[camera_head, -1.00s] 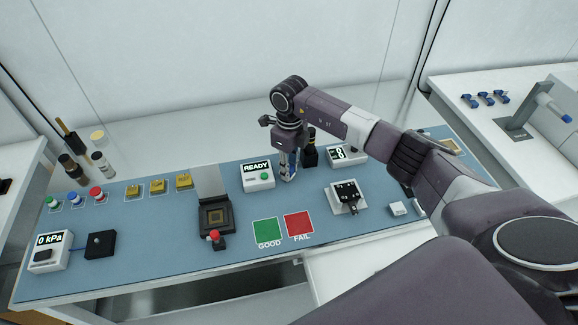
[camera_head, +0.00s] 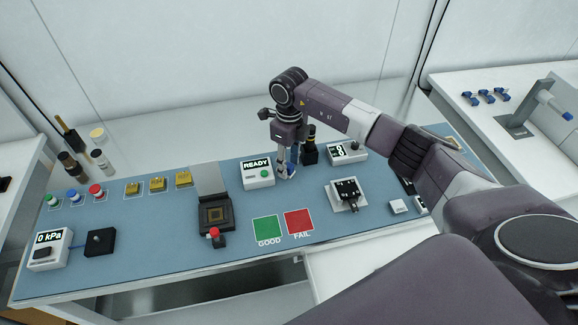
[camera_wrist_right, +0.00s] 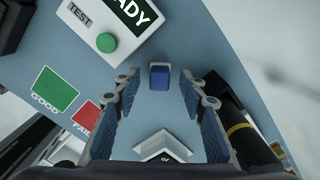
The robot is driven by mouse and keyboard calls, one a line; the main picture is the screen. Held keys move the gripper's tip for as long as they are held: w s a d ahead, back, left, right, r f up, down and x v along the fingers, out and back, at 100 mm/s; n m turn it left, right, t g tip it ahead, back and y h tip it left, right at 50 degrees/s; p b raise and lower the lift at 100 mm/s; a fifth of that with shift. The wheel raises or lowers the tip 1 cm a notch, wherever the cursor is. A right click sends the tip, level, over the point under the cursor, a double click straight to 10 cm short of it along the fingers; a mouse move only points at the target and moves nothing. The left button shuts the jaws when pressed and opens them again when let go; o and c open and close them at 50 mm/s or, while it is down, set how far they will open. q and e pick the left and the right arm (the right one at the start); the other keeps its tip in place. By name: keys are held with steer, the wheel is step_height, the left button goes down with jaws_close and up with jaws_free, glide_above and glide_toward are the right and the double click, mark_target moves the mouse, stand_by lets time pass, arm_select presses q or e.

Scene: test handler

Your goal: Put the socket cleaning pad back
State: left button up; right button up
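My right gripper (camera_head: 286,171) points down over the blue mat, just right of the white READY box. In the right wrist view its two fingers (camera_wrist_right: 159,92) are apart. A small blue block (camera_wrist_right: 159,77), which looks like the cleaning pad, lies between the fingertips with visible gaps on both sides. In the head view the block cannot be told apart from the bluish fingers. The black test socket (camera_head: 215,214) stands left of centre with its grey lid raised. My left gripper is not in view.
The READY box (camera_head: 257,173) is close on the gripper's left. A dark bottle (camera_head: 309,152) stands close on its right, before a white display box (camera_head: 347,152). Green GOOD (camera_head: 267,228) and red FAIL (camera_head: 299,222) squares lie flat in front.

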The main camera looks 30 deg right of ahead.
mark_target(289, 165)
step_height(289, 165, up, 11)
steer(key=b, duration=0.3)
steer(key=shift+f, duration=0.15)
stand_by(0.3)
